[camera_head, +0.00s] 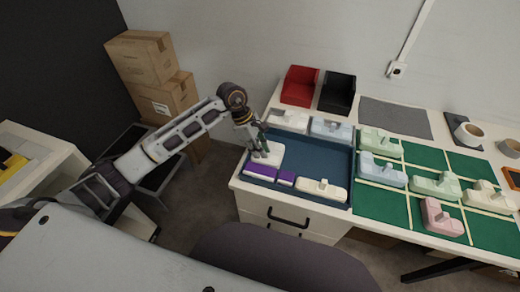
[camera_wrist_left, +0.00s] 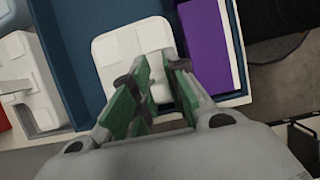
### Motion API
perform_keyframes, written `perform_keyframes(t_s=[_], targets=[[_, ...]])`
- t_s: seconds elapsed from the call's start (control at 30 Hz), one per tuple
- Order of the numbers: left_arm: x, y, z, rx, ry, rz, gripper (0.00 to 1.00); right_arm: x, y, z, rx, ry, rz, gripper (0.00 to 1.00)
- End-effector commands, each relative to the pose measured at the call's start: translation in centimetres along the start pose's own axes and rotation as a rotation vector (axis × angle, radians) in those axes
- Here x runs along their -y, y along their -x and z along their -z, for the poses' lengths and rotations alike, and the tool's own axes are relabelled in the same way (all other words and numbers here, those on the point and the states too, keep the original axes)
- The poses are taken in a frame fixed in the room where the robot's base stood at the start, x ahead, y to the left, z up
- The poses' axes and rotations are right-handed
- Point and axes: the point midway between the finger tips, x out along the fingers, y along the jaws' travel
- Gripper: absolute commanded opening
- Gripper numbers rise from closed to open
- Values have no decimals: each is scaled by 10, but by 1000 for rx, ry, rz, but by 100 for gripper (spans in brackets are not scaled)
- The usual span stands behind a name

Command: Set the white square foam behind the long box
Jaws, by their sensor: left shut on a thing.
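The white square foam (camera_head: 275,153) is at the left end of the blue tray (camera_head: 322,160), just behind the long purple box (camera_head: 262,174). My left gripper (camera_head: 260,150) is over the foam and shut on it. In the left wrist view, the green-padded fingers (camera_wrist_left: 152,80) close on a raised part of the white foam (camera_wrist_left: 112,48), and the purple box (camera_wrist_left: 206,45) lies beside it. The fingers hide part of the foam. I cannot tell whether the foam touches the tray floor. My right gripper is not in view.
A short purple block (camera_head: 287,178) and a white foam piece (camera_head: 322,189) lie along the tray's front. White and pale blue pieces (camera_head: 331,128) stand behind the tray. A green grid mat (camera_head: 385,205) with several pastel pieces lies to the right. The tray's middle is clear.

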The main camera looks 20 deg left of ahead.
Motion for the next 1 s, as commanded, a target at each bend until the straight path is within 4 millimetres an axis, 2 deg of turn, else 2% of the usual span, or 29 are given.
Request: perform_keyframes(t_s=[0.1, 0.13, 0.3, 0.73, 1.0], targets=[[0, -3, 2, 0, 0, 0, 0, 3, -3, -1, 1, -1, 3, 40], [0, -3, 1, 0, 0, 0, 18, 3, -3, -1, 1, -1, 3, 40], [0, -2, 1, 0, 0, 0, 40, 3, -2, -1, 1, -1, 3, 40], [0, 0, 1, 0, 0, -1, 40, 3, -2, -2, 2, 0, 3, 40], [-1, 17, 2, -1, 0, -2, 40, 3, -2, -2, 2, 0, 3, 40]])
